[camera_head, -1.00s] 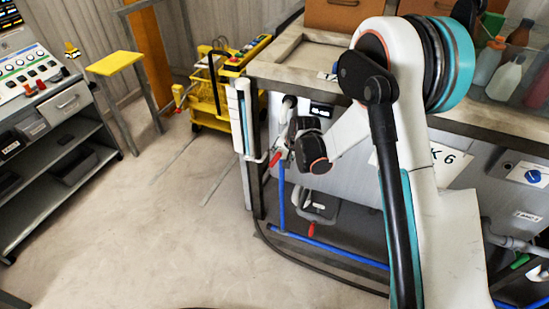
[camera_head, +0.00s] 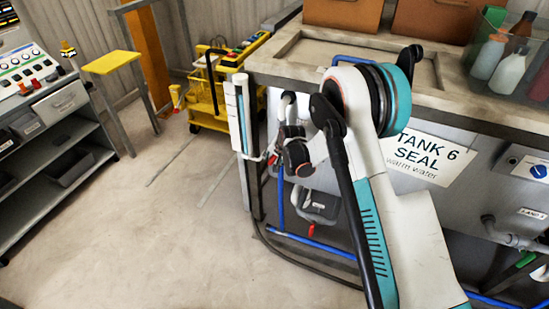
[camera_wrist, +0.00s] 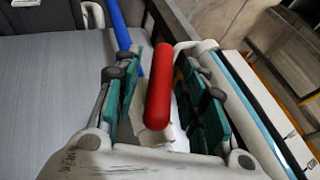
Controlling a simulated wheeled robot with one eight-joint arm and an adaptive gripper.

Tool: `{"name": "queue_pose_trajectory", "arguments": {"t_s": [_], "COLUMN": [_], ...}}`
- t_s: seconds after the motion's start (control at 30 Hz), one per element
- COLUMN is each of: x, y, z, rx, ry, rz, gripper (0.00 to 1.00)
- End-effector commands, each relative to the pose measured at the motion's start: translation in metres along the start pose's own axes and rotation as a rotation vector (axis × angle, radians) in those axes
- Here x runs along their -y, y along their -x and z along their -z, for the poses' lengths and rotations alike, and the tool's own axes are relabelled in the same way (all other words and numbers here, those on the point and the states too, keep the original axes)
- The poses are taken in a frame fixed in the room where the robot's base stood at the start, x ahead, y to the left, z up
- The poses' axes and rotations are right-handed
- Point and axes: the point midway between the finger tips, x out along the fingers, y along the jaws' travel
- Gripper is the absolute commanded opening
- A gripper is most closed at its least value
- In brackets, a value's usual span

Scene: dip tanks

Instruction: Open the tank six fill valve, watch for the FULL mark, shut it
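Tank six (camera_head: 470,165) stands at the right in the head view, with a sign (camera_head: 425,157) reading "TANK 6 SEAL warm water". The red valve handle (camera_wrist: 159,88) lies between the two teal-padded fingers of my gripper (camera_wrist: 165,100) in the wrist view. The gripper is open, with a gap showing on each side of the handle. In the head view my gripper (camera_head: 284,140) is at the pipework by the tank's left corner and largely covers the handle. The upright level gauge (camera_head: 239,115) beside it shows a blue column; its FULL mark is not readable.
Another red-handled fitting (camera_head: 311,230) sits lower, near blue pipes (camera_head: 312,243). Bottles in a clear bin (camera_head: 508,65) stand on the bench top. A yellow cart (camera_head: 212,95) and a control console (camera_head: 35,85) stand to the left. The floor between is clear.

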Motion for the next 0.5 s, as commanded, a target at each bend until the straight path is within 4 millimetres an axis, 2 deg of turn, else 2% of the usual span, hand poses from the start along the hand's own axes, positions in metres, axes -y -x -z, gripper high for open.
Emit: {"name": "queue_pose_trajectory", "arguments": {"t_s": [0.07, 0.23, 0.5], "x": [0.0000, -0.0001, -0.0005], "y": [0.0002, 0.0002, 0.0001], "z": [0.0000, 0.0001, 0.0001], "rx": [0.000, 0.000, 0.000], "ry": [0.000, 0.000, -0.002], "rz": [0.000, 0.000, 0.004], "gripper": [0.38, 0.02, 0.00]}}
